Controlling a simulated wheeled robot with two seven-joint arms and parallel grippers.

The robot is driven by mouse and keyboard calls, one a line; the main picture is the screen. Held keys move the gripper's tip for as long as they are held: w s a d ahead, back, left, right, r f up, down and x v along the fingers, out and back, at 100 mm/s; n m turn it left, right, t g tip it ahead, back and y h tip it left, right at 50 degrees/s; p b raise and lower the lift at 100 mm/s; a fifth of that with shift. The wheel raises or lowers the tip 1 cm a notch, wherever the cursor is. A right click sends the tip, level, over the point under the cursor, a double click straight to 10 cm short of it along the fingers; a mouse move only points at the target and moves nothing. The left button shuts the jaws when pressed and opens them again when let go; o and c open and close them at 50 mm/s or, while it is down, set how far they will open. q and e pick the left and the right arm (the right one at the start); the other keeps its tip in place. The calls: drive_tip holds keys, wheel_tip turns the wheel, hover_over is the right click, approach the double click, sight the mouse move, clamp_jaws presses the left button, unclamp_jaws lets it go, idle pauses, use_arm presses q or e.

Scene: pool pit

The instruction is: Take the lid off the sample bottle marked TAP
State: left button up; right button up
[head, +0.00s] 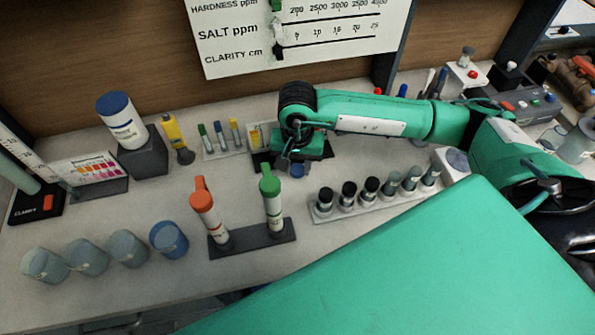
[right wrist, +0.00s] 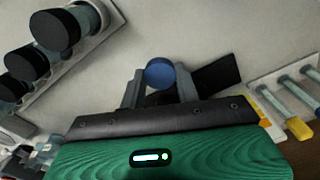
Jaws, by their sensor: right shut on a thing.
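My right gripper (head: 289,166) points down over the middle of the counter, shut on a round blue thing. In the right wrist view, its blue circular top (right wrist: 160,72) sits between the two fingers (right wrist: 160,88). It looks like a blue cap, but whether a bottle is under it is hidden. In the head view only a bit of dark blue (head: 298,171) shows below the gripper, close to the counter. I can read no TAP mark in either view. My left gripper is not in view.
A rack (head: 317,215) of several dark-capped bottles stands right of the gripper. Orange-topped (head: 203,203) and green-topped (head: 273,205) tubes stand in front on a dark base (head: 285,233). Several cups (head: 128,248) are at the front left. A blue-lidded white tub (head: 124,128) stands behind left.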

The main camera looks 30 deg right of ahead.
sight(297, 183)
wheel_tip(297, 183, down, 4)
drive_tip(key=shift+r+p, duration=0.1)
drive_tip(key=shift+p, duration=0.45)
drive_tip(key=shift+f, duration=0.3)
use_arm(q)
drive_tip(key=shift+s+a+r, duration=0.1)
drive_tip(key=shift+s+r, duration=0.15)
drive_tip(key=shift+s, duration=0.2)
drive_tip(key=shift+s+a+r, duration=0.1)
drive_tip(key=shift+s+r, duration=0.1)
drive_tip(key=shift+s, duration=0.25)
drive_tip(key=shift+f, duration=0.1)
use_arm(e)
drive_tip(key=shift+f, duration=0.1)
drive_tip(key=shift+f+b, duration=0.1)
drive_tip(key=shift+b, duration=0.2)
drive_tip(key=o, duration=1.1)
drive_tip(key=shift+c, duration=0.2)
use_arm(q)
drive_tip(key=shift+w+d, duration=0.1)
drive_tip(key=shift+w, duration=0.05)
